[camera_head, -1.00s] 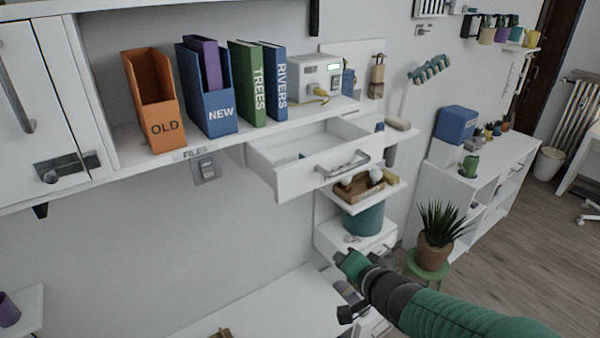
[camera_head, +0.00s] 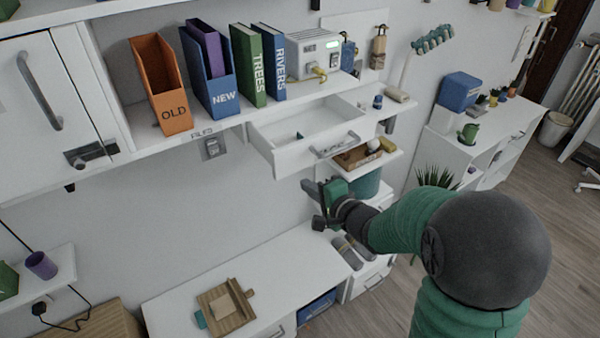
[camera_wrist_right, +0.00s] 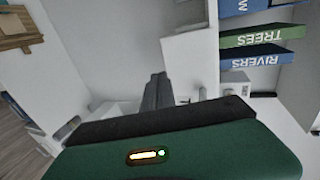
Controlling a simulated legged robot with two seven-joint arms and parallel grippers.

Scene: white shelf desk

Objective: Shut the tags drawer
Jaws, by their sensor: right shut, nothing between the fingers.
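An open white drawer (camera_head: 300,150) sticks out from under the upper shelf in the head view, with a bar handle (camera_head: 336,146) on its front. A small green item lies inside it. I read no tags label on it. My right gripper (camera_head: 316,204) is below the drawer front and a little left of the handle, apart from it in the picture. It is shut and empty. Its dark fingers (camera_wrist_right: 158,92) show in the wrist view, pointing toward white furniture that I cannot name for sure. My left gripper is not in view.
The shelf above holds an orange OLD file box (camera_head: 165,95), a blue NEW box (camera_head: 212,85), green and blue books and a white device (camera_head: 312,55). A small tray (camera_head: 358,158) sits on a ledge just below the drawer's right side. A desk (camera_head: 270,265) lies lower.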

